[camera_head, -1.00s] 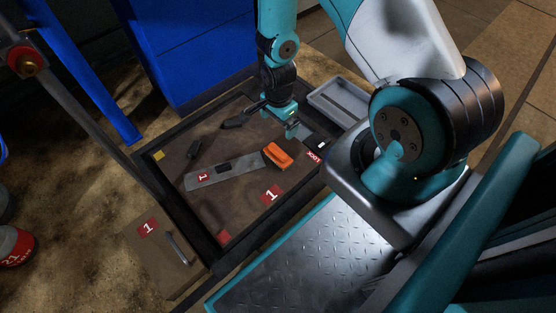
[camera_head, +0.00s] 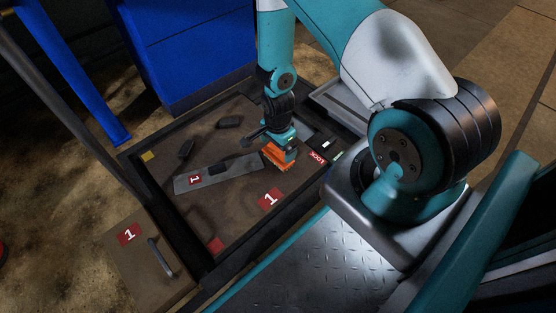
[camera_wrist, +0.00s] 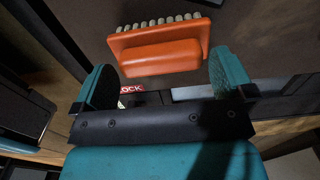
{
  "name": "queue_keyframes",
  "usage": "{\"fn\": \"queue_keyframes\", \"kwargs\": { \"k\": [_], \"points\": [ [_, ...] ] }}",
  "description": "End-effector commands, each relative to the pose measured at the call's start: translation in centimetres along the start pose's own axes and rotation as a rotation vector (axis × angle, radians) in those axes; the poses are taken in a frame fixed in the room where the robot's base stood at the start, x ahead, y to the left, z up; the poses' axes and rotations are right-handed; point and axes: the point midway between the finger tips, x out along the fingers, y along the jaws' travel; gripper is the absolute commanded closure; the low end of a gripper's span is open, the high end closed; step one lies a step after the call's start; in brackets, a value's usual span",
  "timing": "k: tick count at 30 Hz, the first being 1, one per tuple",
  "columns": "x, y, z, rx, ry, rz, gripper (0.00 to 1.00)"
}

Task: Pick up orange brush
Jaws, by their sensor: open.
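The orange brush (camera_head: 279,158) lies on the brown floor of a shallow black-rimmed tray, near its right side. In the wrist view the brush (camera_wrist: 160,57) shows its orange back and handle, with a row of pale bristles along the far edge. My gripper (camera_wrist: 162,84) is open, with one teal finger on each side below the brush. The brush lies just ahead of the gap between the fingers, and nothing is held. In the head view my gripper (camera_head: 283,149) is right over the brush and partly hides it.
A grey flat plate (camera_head: 215,175) lies left of the brush, and small dark blocks (camera_head: 229,122) lie behind. The black tray rim (camera_head: 190,241) surrounds them. A blue cabinet (camera_head: 190,50) stands behind. A brown box with a handle (camera_head: 142,262) is at front left.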

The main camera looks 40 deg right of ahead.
Motion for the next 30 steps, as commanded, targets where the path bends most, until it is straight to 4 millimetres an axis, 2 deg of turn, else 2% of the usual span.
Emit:
{"fn": "queue_keyframes", "kwargs": {
  "k": [1, 3, 10, 11, 15, 25, 30],
  "points": [
    [1.5, 0.0, 0.0, 0.0, 0.0, 0.001, 0.0],
    [2.0, 0.0, 0.0, 0.0, 0.0, 0.0, 0.0],
    [1.9, 0.0, 0.0, 0.0, 0.0, 0.0, 0.0],
    [1.9, 0.0, 0.0, 0.0, 0.0, 0.0, 0.02],
    [1.8, 0.0, 0.0, 0.0, 0.0, 0.0, 0.34],
    [1.5, 0.0, 0.0, 0.0, 0.0, 0.0, 0.35],
    [-0.1, 0.0, 0.0, 0.0, 0.0, -0.001, 0.35]
  ]
}}
